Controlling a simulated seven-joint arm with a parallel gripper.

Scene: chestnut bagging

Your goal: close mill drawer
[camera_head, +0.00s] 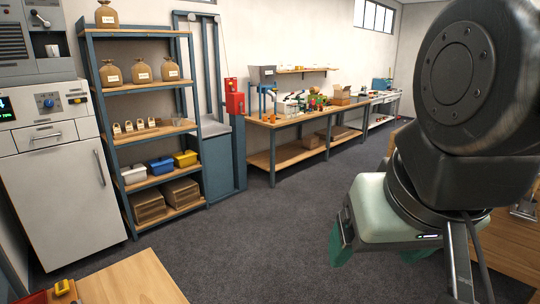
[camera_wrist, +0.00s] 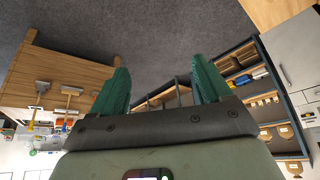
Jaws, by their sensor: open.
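I cannot make out for sure a mill or its drawer. My gripper (camera_head: 378,250) hangs at the right of the head view, above the floor and far from the cabinet. In the wrist view its two green fingers (camera_wrist: 160,85) are spread apart with nothing between them. The cabinet also shows at the upper right of the wrist view (camera_wrist: 297,52).
A blue-framed shelf (camera_head: 149,135) with sacks, bins and boxes stands beside the cabinet. A long workbench (camera_head: 300,126) runs along the back wall. A wooden tabletop (camera_head: 125,282) is at the lower left, another wooden surface (camera_head: 500,245) at the right. The grey floor (camera_head: 260,235) between is clear.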

